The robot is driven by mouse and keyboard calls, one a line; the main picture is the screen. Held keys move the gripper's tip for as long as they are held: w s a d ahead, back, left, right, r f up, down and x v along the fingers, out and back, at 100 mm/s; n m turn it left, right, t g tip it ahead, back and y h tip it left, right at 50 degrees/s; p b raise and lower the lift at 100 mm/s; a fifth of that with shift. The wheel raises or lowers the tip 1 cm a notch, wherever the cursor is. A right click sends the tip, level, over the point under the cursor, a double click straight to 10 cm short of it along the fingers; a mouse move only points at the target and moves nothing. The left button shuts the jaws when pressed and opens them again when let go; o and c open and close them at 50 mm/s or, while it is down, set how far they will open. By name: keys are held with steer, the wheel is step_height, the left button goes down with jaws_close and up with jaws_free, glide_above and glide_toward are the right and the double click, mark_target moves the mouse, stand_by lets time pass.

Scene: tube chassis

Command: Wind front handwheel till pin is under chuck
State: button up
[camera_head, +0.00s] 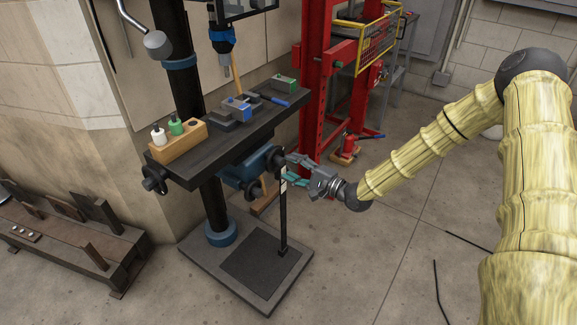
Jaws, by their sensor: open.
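The drill chuck (222,42) hangs under the blue quill above the dark machine table (225,143). A grey and blue vise (238,108) sits on the table; I cannot make out the pin for certain. Dark round handwheels show at the table's left end (155,180) and on the blue saddle's near side (253,190). Another dark round wheel (277,158) is at the saddle's right, close to my gripper. My gripper (289,171) is open below the table's right end, its fingers pointing left. Whether it touches that wheel is unclear.
A black upright post (284,220) stands on the base plate (222,262), close to my gripper. A wooden block with bottles (177,140) sits on the table's left. A red press frame (319,90) stands behind. A steel rack (70,235) is at left. Floor at right is mostly clear.

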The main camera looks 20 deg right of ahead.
steer(key=v, duration=0.9)
steer(key=shift+s+d, duration=0.25)
steer(key=shift+s, duration=0.05)
steer(key=shift+a+f, duration=0.1)
steer(key=s+a+f+n+g+h+p, duration=0.6)
steer(key=s+a+f, duration=0.4)
steer(key=s+f, duration=0.4)
steer(key=s+d+f+n+g+h+p, duration=0.1)
steer(key=s+n+g, duration=0.3)
steer(key=s, duration=0.8)
steer(key=s+d+f+n+g+h+p, duration=0.1)
steer(key=s+n+g+h+p, duration=0.2)
steer(key=s, duration=0.9)
steer(key=shift+s+d+f+n+g+h, duration=0.2)
steer(key=shift+d+n+g+h, duration=0.1)
steer(key=shift+n+g+h, duration=0.25)
steer(key=shift+r, duration=0.1)
